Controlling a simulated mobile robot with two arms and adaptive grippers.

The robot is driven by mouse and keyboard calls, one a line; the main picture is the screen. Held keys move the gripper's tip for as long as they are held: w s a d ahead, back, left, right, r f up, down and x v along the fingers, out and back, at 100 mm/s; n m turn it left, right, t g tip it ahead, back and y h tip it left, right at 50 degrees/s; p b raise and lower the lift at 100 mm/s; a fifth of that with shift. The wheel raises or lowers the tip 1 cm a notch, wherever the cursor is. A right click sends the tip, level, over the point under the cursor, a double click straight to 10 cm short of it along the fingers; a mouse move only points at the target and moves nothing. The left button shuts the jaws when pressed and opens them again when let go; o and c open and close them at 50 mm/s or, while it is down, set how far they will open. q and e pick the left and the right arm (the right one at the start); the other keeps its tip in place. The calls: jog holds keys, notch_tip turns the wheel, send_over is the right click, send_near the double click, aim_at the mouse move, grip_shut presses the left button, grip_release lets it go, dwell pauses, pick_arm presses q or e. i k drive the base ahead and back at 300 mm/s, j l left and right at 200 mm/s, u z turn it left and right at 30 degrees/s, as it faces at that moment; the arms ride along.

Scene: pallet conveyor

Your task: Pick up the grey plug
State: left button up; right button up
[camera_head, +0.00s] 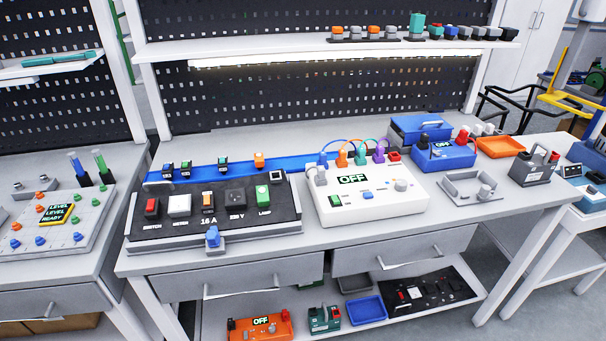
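A grey plug-like piece (321,178) stands at the back left corner of a white box (375,208) with an OFF display. A blue piece with a cable is close behind it. Another small grey piece (485,192) stands on a light grey tray (459,191) to the right of the white box. Both are small, and I cannot tell for certain which one is the grey plug. Neither of my grippers is in the view, and nothing of my arms shows near these pieces.
A black panel (216,222) with switches and a blue piece (213,238) at its front edge lies left of the white box. Coloured cables loop behind the box. A blue box (443,156), an orange tray (501,147) and a dark grey device (537,169) stand right.

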aim_at(321, 172)
jog(key=i+l+u, duration=0.15)
jog(key=l+u, duration=0.15)
jog(key=l, duration=0.7)
jog(key=l+u, duration=0.25)
jog(key=l, duration=0.75)
